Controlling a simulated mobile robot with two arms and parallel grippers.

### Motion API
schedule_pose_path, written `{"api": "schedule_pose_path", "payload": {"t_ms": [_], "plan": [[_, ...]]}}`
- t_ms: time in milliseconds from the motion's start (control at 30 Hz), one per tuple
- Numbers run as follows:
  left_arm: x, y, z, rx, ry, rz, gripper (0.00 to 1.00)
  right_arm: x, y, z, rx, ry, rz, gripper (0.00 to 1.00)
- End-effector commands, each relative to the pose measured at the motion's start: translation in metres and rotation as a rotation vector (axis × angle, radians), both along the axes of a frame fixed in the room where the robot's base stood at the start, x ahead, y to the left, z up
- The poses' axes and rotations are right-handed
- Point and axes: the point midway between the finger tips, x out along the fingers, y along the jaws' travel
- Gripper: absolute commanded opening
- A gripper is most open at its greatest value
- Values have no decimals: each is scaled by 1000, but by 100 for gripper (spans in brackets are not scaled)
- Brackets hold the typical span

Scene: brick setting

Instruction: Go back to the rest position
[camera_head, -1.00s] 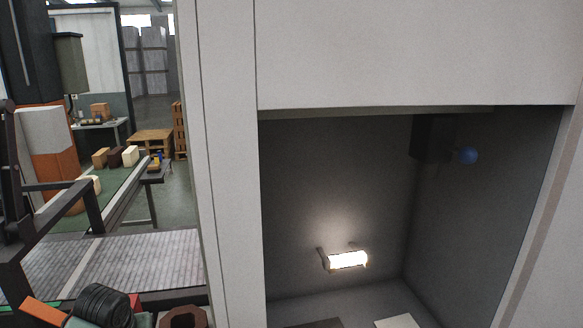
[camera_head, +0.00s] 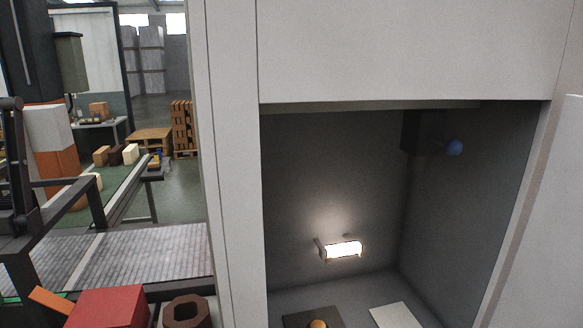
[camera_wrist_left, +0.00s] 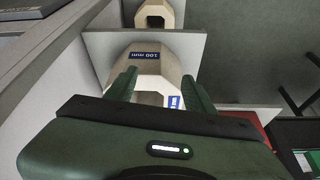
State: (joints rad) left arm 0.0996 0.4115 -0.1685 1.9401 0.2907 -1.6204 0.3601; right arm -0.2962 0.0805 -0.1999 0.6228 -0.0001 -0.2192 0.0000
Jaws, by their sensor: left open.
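My left gripper (camera_wrist_left: 160,88) shows in the left wrist view with two green fingers spread apart. Neither gripper can be made out in the head view, and my right gripper is not in view.
A pale cabinet with a lit recess (camera_head: 330,190) fills the middle and right of the head view. A red block (camera_head: 110,308) and a brown hollow block (camera_head: 187,313) sit at the lower left. A grey slatted conveyor (camera_head: 150,250) lies behind them.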

Motion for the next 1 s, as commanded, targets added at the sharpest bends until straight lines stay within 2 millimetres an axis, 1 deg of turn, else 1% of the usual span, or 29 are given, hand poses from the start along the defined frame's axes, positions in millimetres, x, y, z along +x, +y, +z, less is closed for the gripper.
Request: {"api": "schedule_pose_path", "payload": {"t_ms": [33,133,200,300,400,500,833,1000], "plan": [[-18,-12,-8,-5,10,-29,54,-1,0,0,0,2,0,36],[-53,-33,-19,-9,20,-90,54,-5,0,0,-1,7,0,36],[-80,-46,-23,-10,24,-131,54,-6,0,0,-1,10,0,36],[-112,-59,-24,-11,29,-172,54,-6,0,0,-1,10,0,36],[-136,-67,-22,-12,30,-200,54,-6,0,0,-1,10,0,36],[-157,-73,-19,-10,33,-217,54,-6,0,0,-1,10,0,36],[-212,-80,-3,2,45,-249,54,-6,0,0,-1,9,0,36],[-202,-80,-43,4,61,-254,54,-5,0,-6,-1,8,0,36]]}}
